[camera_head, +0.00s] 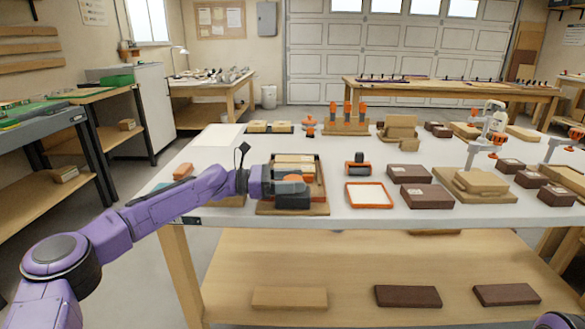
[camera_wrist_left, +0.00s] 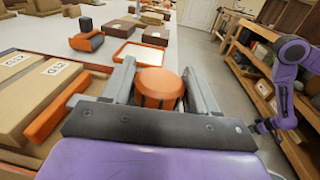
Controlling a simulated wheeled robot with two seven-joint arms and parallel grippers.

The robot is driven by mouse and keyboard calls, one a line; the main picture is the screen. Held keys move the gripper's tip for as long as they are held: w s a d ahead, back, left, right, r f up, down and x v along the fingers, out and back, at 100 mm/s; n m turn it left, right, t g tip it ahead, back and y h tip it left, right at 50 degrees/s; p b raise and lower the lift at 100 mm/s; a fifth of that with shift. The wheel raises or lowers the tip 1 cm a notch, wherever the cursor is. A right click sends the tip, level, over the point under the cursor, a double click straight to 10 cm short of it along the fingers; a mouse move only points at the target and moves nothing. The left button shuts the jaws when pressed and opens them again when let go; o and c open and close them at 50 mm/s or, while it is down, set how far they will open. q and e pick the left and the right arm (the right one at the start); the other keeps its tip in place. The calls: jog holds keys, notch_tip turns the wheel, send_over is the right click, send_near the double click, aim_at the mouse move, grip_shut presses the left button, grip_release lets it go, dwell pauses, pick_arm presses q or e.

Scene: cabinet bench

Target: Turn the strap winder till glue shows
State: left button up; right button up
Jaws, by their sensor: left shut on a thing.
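An orange ribbed knob, likely the strap winder (camera_wrist_left: 160,86), sits between the two grey fingers of my left gripper (camera_head: 290,186) in the left wrist view. The fingers are shut on its sides. In the head view the gripper covers part of the winder (camera_head: 292,177), at the front of a wooden fixture (camera_head: 319,208) near the bench's front edge. Light wooden blocks (camera_head: 295,160) lie in the fixture behind the gripper; the wrist view shows labelled blocks (camera_wrist_left: 48,72) beside an orange bar. I cannot make out any glue.
An orange-rimmed white tray (camera_head: 369,205) and a black-and-orange tool (camera_head: 357,165) stand right of the fixture. Dark boxes (camera_head: 428,197) and stacked wooden blocks (camera_head: 475,184) lie further right. A pale sheet (camera_head: 217,135) lies at back left. The bench's front edge is close.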

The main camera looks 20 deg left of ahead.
pick_arm(q)
jog(key=m+g+h+p, duration=0.1)
jog(key=m+g+p, duration=0.1)
jog(key=g, duration=0.1)
jog(key=shift+w+r, duration=0.1)
jog(key=shift+r, duration=0.1)
jog(key=shift+d+f+m+g+p, duration=0.15)
jog(key=shift+m+g+p, duration=0.4)
jog(key=shift+g, duration=0.55)
pick_arm(e)
jog(key=shift+r, duration=2.2)
pick_arm(q)
jog(key=shift+f+m+g, duration=0.1)
jog(key=shift+m+g, duration=0.15)
jog(key=shift+g, duration=0.05)
